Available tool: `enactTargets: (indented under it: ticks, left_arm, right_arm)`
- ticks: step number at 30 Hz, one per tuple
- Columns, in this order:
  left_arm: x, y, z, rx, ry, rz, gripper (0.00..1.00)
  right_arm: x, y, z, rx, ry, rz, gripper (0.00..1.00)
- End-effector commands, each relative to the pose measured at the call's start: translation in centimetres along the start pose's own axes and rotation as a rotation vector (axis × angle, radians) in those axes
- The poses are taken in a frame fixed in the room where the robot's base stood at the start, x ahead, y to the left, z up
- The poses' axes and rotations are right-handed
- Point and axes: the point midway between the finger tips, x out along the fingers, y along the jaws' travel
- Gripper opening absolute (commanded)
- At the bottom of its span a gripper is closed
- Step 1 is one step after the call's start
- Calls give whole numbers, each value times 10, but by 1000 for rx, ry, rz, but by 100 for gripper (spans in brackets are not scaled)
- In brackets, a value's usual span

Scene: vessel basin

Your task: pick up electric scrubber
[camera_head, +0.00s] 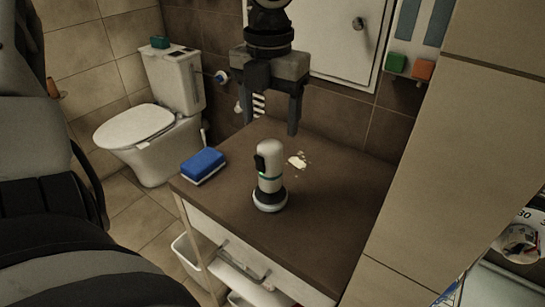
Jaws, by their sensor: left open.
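The electric scrubber (270,182) stands upright on the brown countertop (320,215). It has a pale grey body, a black part on its upper left side and a wide round base. My left gripper (268,122) points down, above and behind the scrubber in the picture. Its two fingers are spread apart with nothing between them, and they do not touch the scrubber. My right gripper is not in view.
A blue sponge (203,164) lies at the counter's left edge. A small whitish spill (297,160) is just behind the scrubber. A toilet (165,125) stands to the left, and a tiled wall (455,150) bounds the right. The counter's front right is clear.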

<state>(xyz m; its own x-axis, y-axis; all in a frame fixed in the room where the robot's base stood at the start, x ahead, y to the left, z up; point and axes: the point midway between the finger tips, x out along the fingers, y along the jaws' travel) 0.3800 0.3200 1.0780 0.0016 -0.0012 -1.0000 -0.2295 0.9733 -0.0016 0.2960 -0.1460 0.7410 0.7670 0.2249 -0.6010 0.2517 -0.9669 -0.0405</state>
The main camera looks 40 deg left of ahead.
Motion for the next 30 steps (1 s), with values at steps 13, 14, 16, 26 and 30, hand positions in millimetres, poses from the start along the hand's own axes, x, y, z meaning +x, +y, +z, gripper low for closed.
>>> enactTargets:
  ticks: [13,14,16,26,30]
  left_arm:
    - [55,1,0,0,2,3,68]
    - [59,1,0,0,3,3,68]
    - [70,2,0,0,3,4,68]
    - [100,2,1,0,-1,0,68]
    - [99,2,2,0,-1,0,68]
  right_arm:
    - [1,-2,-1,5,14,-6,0]
    - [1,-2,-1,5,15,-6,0]
    - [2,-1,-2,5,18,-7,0]
    - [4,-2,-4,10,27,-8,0]
    - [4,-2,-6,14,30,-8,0]
